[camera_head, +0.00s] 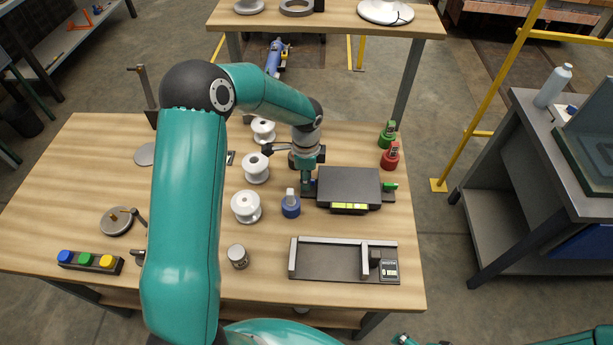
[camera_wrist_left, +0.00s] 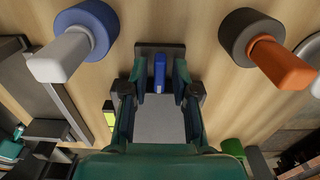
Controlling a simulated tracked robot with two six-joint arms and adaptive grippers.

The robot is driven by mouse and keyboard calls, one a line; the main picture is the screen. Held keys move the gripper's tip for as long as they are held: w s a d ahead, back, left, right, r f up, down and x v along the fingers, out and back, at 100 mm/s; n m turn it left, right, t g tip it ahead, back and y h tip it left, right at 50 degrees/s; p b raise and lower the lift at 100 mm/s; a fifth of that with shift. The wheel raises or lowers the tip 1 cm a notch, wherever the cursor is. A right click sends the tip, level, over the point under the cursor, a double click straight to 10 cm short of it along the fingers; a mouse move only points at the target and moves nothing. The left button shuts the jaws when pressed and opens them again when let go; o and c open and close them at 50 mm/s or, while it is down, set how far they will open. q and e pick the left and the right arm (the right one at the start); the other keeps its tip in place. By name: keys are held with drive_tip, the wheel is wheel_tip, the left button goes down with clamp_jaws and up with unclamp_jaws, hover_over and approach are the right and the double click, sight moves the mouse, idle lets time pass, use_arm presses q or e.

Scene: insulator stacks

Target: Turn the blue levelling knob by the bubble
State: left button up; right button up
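A flat dark box (camera_head: 348,184) lies on the wooden table, with a yellow-green bubble strip (camera_head: 349,206) on its front edge. My left gripper (camera_head: 306,184) is lowered at the box's left end and hides that end in the head view. In the left wrist view, the blue knob (camera_wrist_left: 159,72) shows between the two fingertips of my left gripper (camera_wrist_left: 160,80). The fingers are apart, with a visible gap on each side of the knob. A green knob (camera_head: 390,187) sits at the box's right end. Only a teal bit, seemingly my right gripper (camera_head: 404,340), shows at the bottom edge.
A blue-based piece with a grey handle (camera_head: 290,204) stands close left of the gripper; it also shows in the left wrist view (camera_wrist_left: 82,42). White insulators (camera_head: 246,207) stand farther left. Red (camera_head: 390,156) and green (camera_head: 387,134) pieces stand behind right. A metal frame (camera_head: 343,262) lies in front.

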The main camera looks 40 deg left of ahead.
use_arm(q)
clamp_jaws()
drive_tip(key=shift+m, duration=0.5)
drive_tip(key=m, duration=0.3)
drive_tip(key=shift+w+m, duration=0.15)
drive_tip(key=shift+m, duration=0.15)
drive_tip(key=m, duration=0.5)
drive_tip(key=shift+w+a+r, duration=0.1)
drive_tip(key=shift+w, duration=0.05)
drive_tip(key=shift+m, duration=0.3)
drive_tip(key=shift+o, duration=1.8)
unclamp_jaws()
